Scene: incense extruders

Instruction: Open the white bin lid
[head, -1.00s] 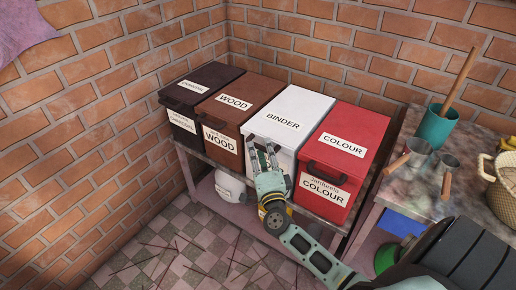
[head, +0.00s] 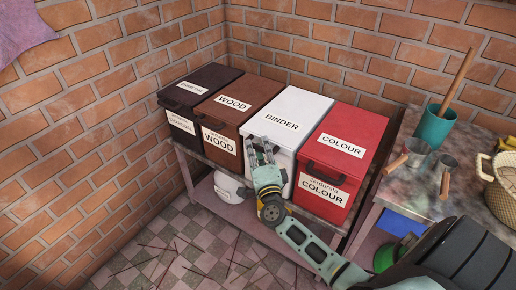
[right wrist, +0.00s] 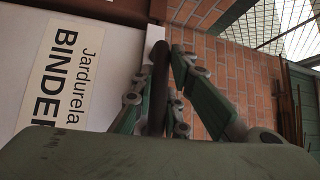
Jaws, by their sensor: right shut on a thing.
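The white bin (head: 290,115) marked BINDER stands between the brown WOOD bin and the red COLOUR bin. Its lid (head: 295,104) looks closed in the head view. My right gripper (head: 263,148) is at the front edge of this bin. In the right wrist view, the gripper (right wrist: 158,80) is shut on a dark bar-shaped handle (right wrist: 157,88), beside the bin's white front and its BINDER label (right wrist: 60,65). In the head view the gripper hides the handle. My left gripper is not in view.
The black bin (head: 190,99), brown bin (head: 228,112) and red bin (head: 340,148) stand close on the same shelf. A brick wall (head: 300,50) is behind. A table at right holds a teal cup (head: 436,126), metal pots and a basket (head: 500,180).

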